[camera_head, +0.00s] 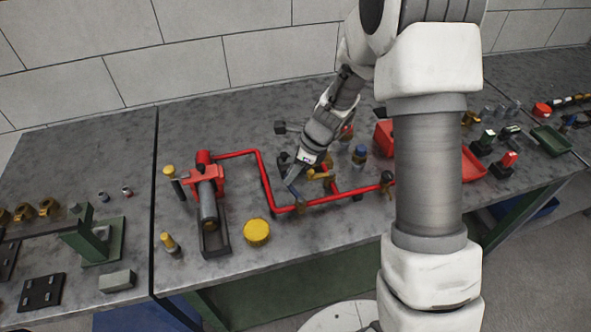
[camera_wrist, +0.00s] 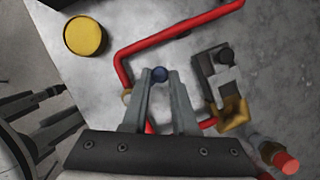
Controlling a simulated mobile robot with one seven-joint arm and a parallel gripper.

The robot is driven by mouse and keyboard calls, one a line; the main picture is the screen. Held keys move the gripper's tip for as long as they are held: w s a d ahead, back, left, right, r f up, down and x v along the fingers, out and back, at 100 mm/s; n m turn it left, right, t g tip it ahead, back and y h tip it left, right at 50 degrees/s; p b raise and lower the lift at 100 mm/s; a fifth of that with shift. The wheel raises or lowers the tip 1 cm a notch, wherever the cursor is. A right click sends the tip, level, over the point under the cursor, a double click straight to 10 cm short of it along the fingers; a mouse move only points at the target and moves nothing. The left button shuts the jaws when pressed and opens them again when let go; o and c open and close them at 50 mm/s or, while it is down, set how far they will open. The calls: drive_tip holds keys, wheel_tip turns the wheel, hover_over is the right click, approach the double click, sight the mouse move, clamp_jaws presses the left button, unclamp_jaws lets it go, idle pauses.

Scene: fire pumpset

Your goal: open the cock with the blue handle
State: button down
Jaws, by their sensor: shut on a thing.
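The round dark blue end of the cock's handle (camera_wrist: 159,74) shows between my fingertips in the wrist view. My gripper (camera_wrist: 161,80) is shut on it, with one grey finger on each side. In the head view my gripper (camera_head: 291,181) reaches down over the red pipe (camera_head: 262,177) on the bench. The cock's body and most of the handle are hidden by my fingers and palm, so I cannot tell how far the handle is turned.
A yellow round cap (camera_head: 257,232) stands left of the pipe's front bend. A red vise-like pump part (camera_head: 207,185) stands further left. A dark block with brass (camera_wrist: 222,80) is close to my right finger.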

drive_tip(key=shift+s+a+n+g+h+p, duration=0.2)
drive_tip(key=shift+s+a+n+g, duration=0.55)
drive_tip(key=shift+n, duration=1.7)
drive_tip(key=shift+s+a+n+g+h+p, duration=0.1)
drive_tip(key=shift+s+a+n+g+h, duration=0.6)
drive_tip(key=shift+n, duration=1.8)
drive_tip(key=shift+s+a+n+g+y+p, duration=0.25)
drive_tip(key=shift+s+n+g, duration=0.9)
drive_tip(key=shift+n, duration=1.3)
drive_tip(key=shift+s+h, duration=0.15)
drive_tip(key=shift+h, duration=0.1)
drive_tip(key=c, duration=0.7)
unclamp_jaws()
